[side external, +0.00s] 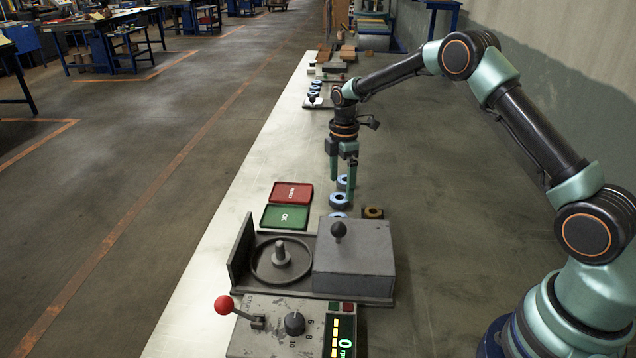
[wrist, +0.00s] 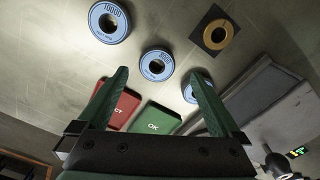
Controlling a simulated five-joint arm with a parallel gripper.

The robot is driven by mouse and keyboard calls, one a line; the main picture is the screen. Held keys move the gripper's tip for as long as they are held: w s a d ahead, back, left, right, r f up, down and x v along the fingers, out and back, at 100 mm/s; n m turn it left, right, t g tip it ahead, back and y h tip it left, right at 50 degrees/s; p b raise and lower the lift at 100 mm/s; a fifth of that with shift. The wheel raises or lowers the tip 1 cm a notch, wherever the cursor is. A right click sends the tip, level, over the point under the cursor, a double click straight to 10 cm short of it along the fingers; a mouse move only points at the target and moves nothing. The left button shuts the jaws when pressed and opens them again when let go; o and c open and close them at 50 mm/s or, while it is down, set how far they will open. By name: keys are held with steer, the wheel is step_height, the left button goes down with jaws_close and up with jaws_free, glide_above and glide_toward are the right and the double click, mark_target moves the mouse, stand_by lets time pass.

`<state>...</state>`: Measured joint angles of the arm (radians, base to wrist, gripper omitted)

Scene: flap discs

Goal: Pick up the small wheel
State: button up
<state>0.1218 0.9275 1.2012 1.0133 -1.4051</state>
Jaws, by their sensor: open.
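Three blue ring-shaped wheels lie in a row on the bench. In the wrist view the left wheel (wrist: 98,33) looks largest, the middle wheel (wrist: 146,66) smaller. The right wheel (wrist: 188,92) is partly hidden by a finger. Which is the small wheel is not certain from sizes at this angle. In the side view are the far wheel (side external: 341,187), the middle wheel (side external: 337,203) and the near wheel (side external: 337,215). My gripper (side external: 342,190) is open, pointing down above the row. In the wrist view the middle wheel shows between the fingertips (wrist: 158,73); nothing is held.
A brass ring (wrist: 231,28) lies on a dark square. A red tray (side external: 291,195) and green OK tray (side external: 285,217) lie left of the wheels. A grey machine (side external: 352,265) with a spindle and red-knobbed lever stands nearer the camera. The bench to the right is clear.

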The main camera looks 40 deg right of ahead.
mark_target(339, 192)
steer(key=f, duration=0.4)
steer(key=shift+w+a+f, duration=0.1)
steer(key=shift+w+a, duration=0.05)
steer(key=shift+w, duration=0.1)
steer(key=c, duration=1.4)
steer(key=shift+c, duration=0.2)
